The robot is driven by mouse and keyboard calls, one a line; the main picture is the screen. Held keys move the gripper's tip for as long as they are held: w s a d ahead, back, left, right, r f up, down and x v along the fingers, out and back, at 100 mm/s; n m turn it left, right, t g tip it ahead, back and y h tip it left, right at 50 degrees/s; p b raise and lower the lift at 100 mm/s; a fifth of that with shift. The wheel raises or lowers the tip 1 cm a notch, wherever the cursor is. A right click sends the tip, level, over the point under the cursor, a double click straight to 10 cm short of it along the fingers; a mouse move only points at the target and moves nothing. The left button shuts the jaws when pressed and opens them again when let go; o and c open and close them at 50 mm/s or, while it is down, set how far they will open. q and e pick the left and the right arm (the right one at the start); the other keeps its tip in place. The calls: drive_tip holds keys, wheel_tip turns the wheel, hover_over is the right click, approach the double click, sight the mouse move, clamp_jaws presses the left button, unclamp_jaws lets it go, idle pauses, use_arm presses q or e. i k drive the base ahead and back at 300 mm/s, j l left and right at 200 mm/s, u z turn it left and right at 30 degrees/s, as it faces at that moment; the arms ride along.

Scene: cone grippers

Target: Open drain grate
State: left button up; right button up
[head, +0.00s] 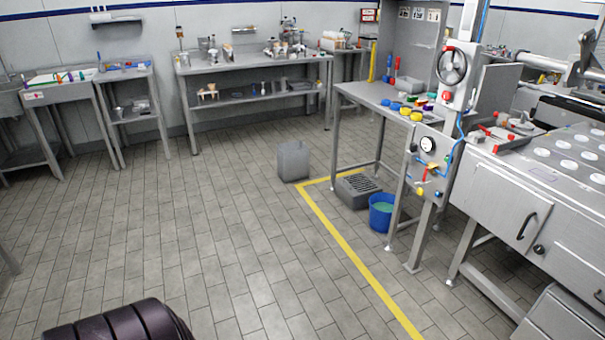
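A dark slotted drain grate (358,184) lies on top of a low grey box-like drain (352,201) on the floor, under the metal workbench right of centre. It looks shut and flat, but the bench leg and a blue bucket stand close to it and its far edge is hard to make out. Neither of my grippers is in view. A dark rounded, ribbed part shows at the bottom left edge; I cannot tell which part it is.
A blue bucket (381,212) stands just right of the drain. A grey bin (293,161) stands behind it to the left. A yellow floor line (350,254) runs in front. A workbench (362,95) with coloured items stands above. The tiled floor at left and centre is clear.

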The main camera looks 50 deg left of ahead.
sight(358, 184)
drive_tip(key=u, duration=1.15)
